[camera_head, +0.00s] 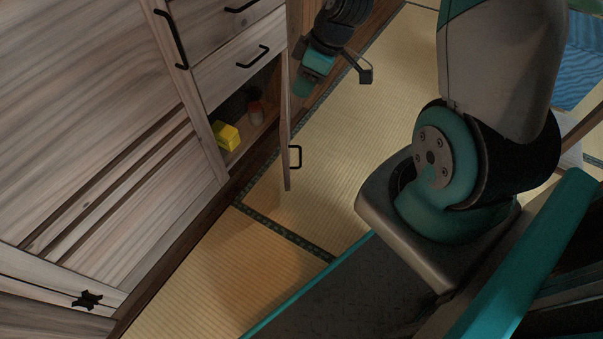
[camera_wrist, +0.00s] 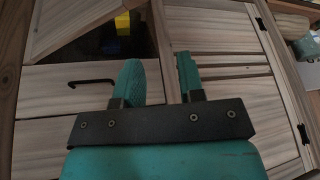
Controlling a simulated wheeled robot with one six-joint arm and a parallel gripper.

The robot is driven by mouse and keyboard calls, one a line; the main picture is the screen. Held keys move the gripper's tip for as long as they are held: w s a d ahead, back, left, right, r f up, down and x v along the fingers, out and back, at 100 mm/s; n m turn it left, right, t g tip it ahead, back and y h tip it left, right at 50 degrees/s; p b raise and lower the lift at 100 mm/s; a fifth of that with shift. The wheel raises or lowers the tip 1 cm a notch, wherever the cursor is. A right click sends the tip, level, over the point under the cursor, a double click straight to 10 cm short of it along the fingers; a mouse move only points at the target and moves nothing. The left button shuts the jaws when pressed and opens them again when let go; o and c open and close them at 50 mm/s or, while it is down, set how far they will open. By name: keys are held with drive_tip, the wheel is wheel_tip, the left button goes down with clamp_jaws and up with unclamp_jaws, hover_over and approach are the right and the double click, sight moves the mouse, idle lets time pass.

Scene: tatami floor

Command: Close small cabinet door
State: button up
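The small cabinet door (camera_head: 286,120) stands swung out from the cabinet, nearly edge-on in the head view, with a black handle (camera_head: 295,157) on its right face. In the wrist view, a slanted wooden panel (camera_wrist: 75,22) at upper left looks like this door. The opening behind it is uncovered. My gripper (camera_head: 303,88) is just right of the door's upper part in the head view; whether they touch is unclear. In the wrist view its two teal fingers (camera_wrist: 159,66) are apart, with nothing seen held between them.
A yellow block (camera_head: 226,136) and a small reddish object (camera_head: 256,112) sit inside the compartment. Closed drawers (camera_head: 240,60) are above it. A large panelled door (camera_head: 90,90) with a black handle is left. Tatami floor (camera_head: 340,150) is clear right of the small door.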

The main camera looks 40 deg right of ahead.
drive_tip(key=d+f+b, duration=0.3)
drive_tip(key=f, duration=0.4)
drive_tip(key=d+f+b, duration=0.3)
drive_tip(key=f, duration=0.5)
drive_tip(key=b, duration=0.9)
hover_over(300, 165)
drive_tip(key=shift+h, duration=0.3)
drive_tip(key=f, duration=1.5)
drive_tip(key=shift+w+d+f, duration=0.15)
drive_tip(key=shift+w, duration=0.1)
drive_tip(key=shift+c, duration=0.5)
